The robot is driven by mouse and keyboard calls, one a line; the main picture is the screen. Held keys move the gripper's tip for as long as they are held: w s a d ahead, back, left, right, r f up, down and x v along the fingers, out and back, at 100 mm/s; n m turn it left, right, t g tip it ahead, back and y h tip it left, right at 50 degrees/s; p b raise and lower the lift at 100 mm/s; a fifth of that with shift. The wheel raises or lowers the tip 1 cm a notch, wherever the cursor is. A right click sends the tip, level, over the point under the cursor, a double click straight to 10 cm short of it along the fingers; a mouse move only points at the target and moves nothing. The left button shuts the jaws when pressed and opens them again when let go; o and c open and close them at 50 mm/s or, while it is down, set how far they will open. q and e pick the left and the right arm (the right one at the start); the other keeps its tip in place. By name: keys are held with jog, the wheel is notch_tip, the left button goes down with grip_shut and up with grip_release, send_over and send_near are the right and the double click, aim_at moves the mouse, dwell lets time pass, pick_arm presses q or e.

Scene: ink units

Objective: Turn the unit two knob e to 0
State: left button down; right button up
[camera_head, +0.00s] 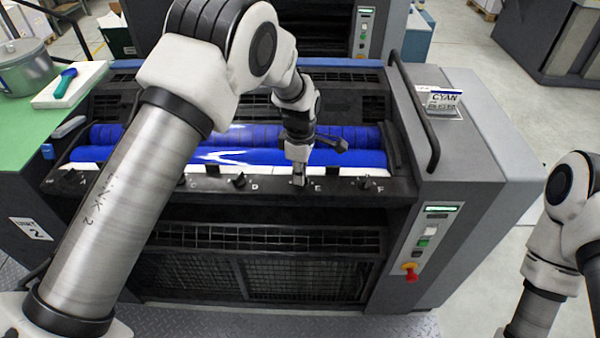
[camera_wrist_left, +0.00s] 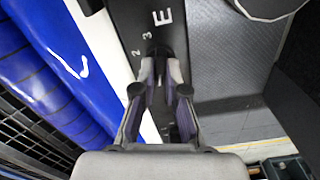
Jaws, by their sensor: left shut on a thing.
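Unit two is the grey press with blue rollers (camera_head: 250,155) and a black front rail lettered up to F. Its plate (camera_head: 31,229) shows a 2. My left gripper (camera_head: 299,179) reaches down to the rail just left of the letter E, shut on knob E (camera_wrist_left: 159,50). In the left wrist view the two fingers (camera_wrist_left: 161,77) stand on either side of the dark knob, below the white E. Scale numbers 2 and 3 show beside the knob; the fingers hide much of it and the rest of the scale. My right gripper is out of view.
Knob D (camera_head: 239,180) and knob F (camera_head: 364,182) flank the held one on the rail. A button panel (camera_head: 425,240) with a red switch (camera_head: 410,271) is on the right front. A green table (camera_head: 70,118) holds a pot (camera_head: 26,68) at left.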

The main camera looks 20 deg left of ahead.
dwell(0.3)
pick_arm(q)
jog(key=c, duration=1.2)
grip_release()
jog(key=shift+r, duration=0.1)
notch_tip(320, 180, up, 12)
jog(key=shift+f, duration=0.1)
